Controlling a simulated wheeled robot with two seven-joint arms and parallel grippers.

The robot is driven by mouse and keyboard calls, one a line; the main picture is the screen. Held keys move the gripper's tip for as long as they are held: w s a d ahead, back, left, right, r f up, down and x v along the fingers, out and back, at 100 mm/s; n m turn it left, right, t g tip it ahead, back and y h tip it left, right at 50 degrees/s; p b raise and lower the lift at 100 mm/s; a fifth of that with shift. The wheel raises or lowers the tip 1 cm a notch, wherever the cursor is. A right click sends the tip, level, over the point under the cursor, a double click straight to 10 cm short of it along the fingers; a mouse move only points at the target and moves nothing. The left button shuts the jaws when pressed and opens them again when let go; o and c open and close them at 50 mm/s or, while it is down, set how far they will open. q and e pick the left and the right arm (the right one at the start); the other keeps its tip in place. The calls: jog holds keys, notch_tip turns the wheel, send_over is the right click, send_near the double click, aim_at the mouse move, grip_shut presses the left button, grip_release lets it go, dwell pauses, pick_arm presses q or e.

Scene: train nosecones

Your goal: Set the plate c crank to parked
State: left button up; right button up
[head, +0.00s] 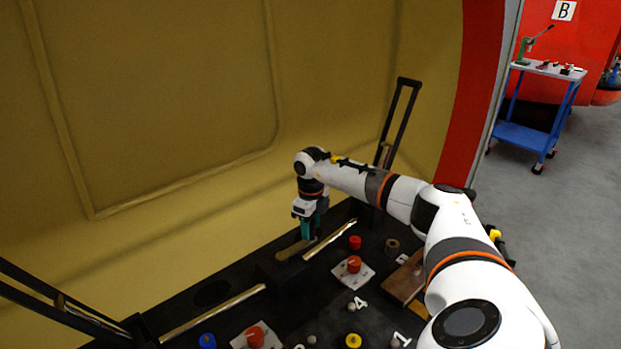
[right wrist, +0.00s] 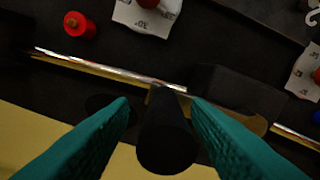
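My right gripper (head: 311,238) points down over the dark console at the foot of the yellow wall. In the right wrist view its teal fingers (right wrist: 160,103) are spread apart. A dark round-ended handle (right wrist: 165,140) stands between them, with a gap visible at its left side; I cannot tell if the right finger touches it. A dark block with a brownish rounded edge (right wrist: 235,92) lies beside it, and an olive-topped part (head: 292,250) shows there in the head view. No plate c label is readable, so I cannot confirm which part is its crank. My left gripper is out of view.
Red knobs on white plates (head: 353,265) (head: 255,337), a red button (head: 355,242), a blue knob (head: 207,341) and a yellow knob (head: 353,340) crowd the console. Tall black frames (head: 404,110) rise at both sides. A blue cart (head: 531,135) stands far right.

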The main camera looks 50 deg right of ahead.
notch_tip(320, 180, up, 12)
jog(key=shift+f, duration=0.1)
dwell(0.6)
dwell(0.5)
